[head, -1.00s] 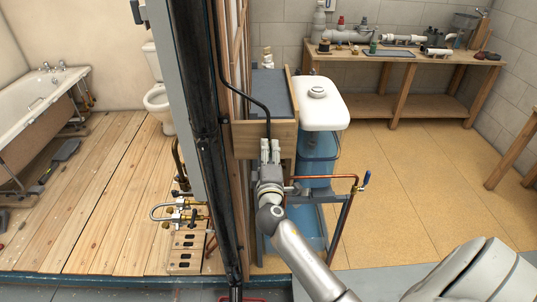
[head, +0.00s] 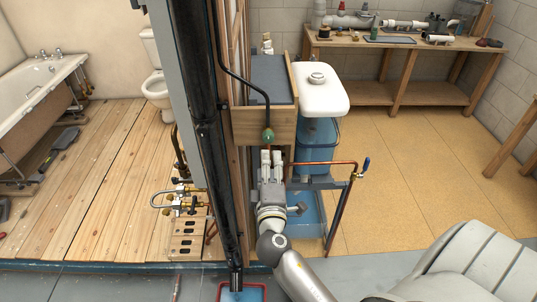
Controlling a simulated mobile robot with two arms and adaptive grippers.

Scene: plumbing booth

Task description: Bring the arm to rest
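My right gripper (head: 271,160) is in the middle of the head view, on the arm that comes in from the bottom right. Its two pale fingers point away from me with a narrow gap between them and nothing seen held there. Just beyond the fingertips, a green bulb-shaped end (head: 268,135) hangs on a black cable (head: 233,68) in front of a wooden box front (head: 248,128). The gripper appears apart from it. My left gripper is not in view.
A copper pipe (head: 325,163) with a blue-handled valve (head: 366,164) runs right of the gripper. A black vertical pipe (head: 207,130) is close on the left. The tan floor (head: 410,180) at right is clear.

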